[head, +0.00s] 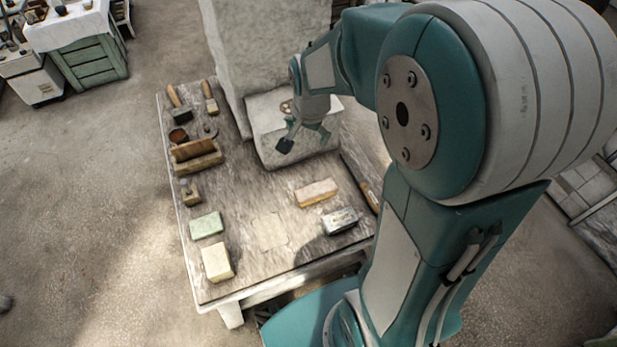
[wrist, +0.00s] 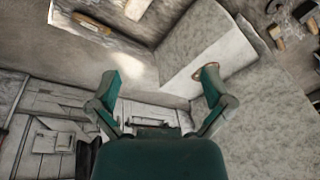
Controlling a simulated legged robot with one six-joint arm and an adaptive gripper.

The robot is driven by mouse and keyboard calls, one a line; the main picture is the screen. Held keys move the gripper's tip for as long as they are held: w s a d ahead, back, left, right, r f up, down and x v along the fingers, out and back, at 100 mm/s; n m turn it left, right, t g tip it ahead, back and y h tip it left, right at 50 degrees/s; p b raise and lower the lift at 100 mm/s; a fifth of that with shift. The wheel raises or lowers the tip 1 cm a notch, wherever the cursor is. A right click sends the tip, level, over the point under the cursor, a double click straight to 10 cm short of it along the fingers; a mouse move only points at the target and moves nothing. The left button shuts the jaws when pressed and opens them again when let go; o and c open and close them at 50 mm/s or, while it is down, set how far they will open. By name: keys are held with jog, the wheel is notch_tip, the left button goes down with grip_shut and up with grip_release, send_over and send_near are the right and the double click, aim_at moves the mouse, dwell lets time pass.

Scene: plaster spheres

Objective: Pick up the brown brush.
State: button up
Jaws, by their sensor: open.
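A brown brush-like block (head: 194,150), with a dark brown upper part over a paler wooden body, lies at the left side of the wooden table (head: 245,225). Two tools with wooden handles, one (head: 174,96) and another (head: 209,90), lie at the table's far left corner; they may also be brushes. My gripper (head: 305,139) is open above the pale stone block at the table's far side, well to the right of the brown block. In the wrist view my gripper (wrist: 160,84) has its fingers spread with nothing held between them. I cannot make out the brown block in the wrist view.
A tall pale stone slab (head: 265,45) stands behind the table, with a lower pale block (head: 275,150) before it. A green block (head: 207,225), a cream block (head: 217,262), a pinkish block (head: 316,192) and a grey block (head: 341,221) lie nearer. The table's middle is mostly clear.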

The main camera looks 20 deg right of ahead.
jog(key=w+d+f+m+g, duration=0.1)
jog(key=w+d+f+m, duration=0.15)
jog(key=f, duration=0.45)
jog(key=w+d+f+m+g, duration=0.1)
jog(key=w+f+m, duration=0.15)
jog(key=f, duration=0.35)
jog(key=m, duration=0.3)
send_over(316, 188)
jog(key=shift+g, duration=0.3)
jog(key=f, duration=1.5)
jog(key=shift+s+a, duration=0.15)
jog(key=shift+s, duration=0.05)
notch_tip(316, 188, down, 6)
jog(key=shift+w+r, duration=0.15)
jog(key=c, duration=1.2)
